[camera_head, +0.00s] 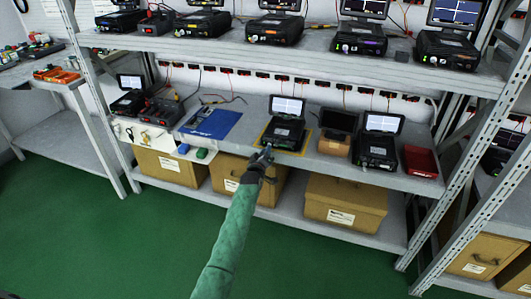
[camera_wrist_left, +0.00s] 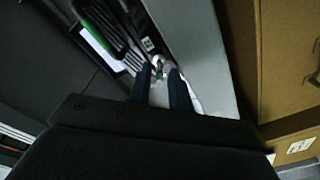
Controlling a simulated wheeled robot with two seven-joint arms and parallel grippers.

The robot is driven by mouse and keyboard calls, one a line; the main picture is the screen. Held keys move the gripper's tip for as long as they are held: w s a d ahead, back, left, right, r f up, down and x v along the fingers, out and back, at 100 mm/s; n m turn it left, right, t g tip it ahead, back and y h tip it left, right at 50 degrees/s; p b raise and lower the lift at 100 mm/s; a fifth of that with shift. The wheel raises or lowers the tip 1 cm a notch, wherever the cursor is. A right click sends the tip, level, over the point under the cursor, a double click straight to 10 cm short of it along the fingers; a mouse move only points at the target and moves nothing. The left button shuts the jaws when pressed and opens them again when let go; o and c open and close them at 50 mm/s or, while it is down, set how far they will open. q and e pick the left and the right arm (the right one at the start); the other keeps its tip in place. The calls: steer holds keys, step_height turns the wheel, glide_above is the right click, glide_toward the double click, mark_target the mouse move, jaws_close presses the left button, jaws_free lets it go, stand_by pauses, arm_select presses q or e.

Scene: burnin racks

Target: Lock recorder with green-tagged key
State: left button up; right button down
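The recorder (camera_head: 283,133), a black box with a raised lit screen, stands inside a yellow outline on the middle shelf. My left gripper (camera_head: 267,152) is at its front left corner. In the left wrist view my two dark fingers (camera_wrist_left: 160,82) stand apart on either side of a small silver part (camera_wrist_left: 157,66) on the recorder's front (camera_wrist_left: 108,25). I cannot tell whether they touch it, or whether it is the lock or a key. A green tag-like piece (camera_head: 202,154) and a blue one (camera_head: 184,148) show below the shelf edge at left. My right gripper is out of view.
A blue mat (camera_head: 211,124) lies left of the recorder. A small brown-fronted device (camera_head: 336,140), another recorder (camera_head: 377,148) and a red bin (camera_head: 420,161) stand right. Cardboard boxes (camera_head: 345,202) fill the lower shelf. Green floor (camera_head: 110,245) is clear in front.

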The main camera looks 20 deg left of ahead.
arm_select(q)
steer(key=shift+o, duration=0.3)
steer(key=shift+s, duration=0.1)
steer(key=s, duration=0.7)
steer(key=shift+s, duration=0.3)
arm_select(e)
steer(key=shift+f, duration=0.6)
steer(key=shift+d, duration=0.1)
